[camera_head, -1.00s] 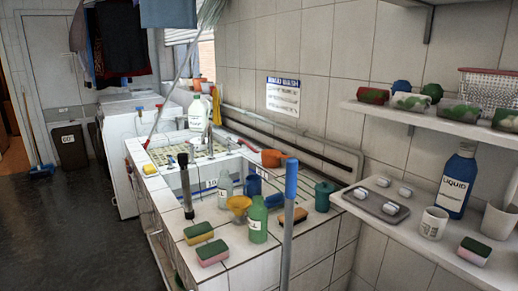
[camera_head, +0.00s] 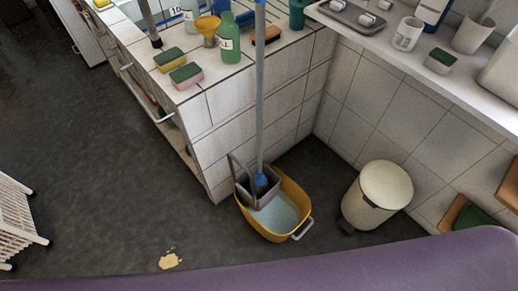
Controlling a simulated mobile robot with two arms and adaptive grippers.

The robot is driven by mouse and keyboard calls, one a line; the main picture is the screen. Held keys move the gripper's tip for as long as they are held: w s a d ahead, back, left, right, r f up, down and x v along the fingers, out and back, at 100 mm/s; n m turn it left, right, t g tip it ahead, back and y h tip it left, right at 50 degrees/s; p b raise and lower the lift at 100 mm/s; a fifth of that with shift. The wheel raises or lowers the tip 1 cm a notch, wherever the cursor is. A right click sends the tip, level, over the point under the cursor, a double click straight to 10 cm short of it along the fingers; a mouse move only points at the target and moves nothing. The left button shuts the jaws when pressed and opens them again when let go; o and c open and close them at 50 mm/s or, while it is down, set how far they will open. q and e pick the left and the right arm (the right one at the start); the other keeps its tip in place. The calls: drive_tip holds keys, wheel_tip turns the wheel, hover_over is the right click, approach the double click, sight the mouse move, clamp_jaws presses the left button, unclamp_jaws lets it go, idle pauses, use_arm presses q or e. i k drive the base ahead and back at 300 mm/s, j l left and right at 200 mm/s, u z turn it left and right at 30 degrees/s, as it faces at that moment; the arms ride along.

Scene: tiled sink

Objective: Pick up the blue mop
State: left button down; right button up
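The blue mop (camera_head: 260,100) stands nearly upright in a yellow bucket (camera_head: 278,236) on the dark floor, beside the tiled counter. Its long grey pole runs up past the top edge of the view. Its lower blue part sits in or at the grey wringer (camera_head: 243,182) at the bucket's back left; the mop head is mostly hidden there. Pale water shows in the bucket. Neither of my grippers is in view, and nothing is seen touching the mop.
The tiled counter (camera_head: 232,108) with bottles and two sponges (camera_head: 186,75) stands behind the mop. A white pedal bin (camera_head: 384,186) stands right of the bucket. A white rack (camera_head: 15,218) is at far left. A purple curved surface (camera_head: 300,268) crosses the bottom. Floor left of the bucket is mostly clear.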

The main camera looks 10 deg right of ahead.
sight(261, 183)
drive_tip(key=u, duration=1.15)
drive_tip(key=k+l, duration=0.15)
drive_tip(key=k, duration=0.3)
drive_tip(key=k+l, duration=0.2)
drive_tip(key=k, duration=0.3)
drive_tip(key=k+l, duration=0.15)
drive_tip(key=k, duration=0.3)
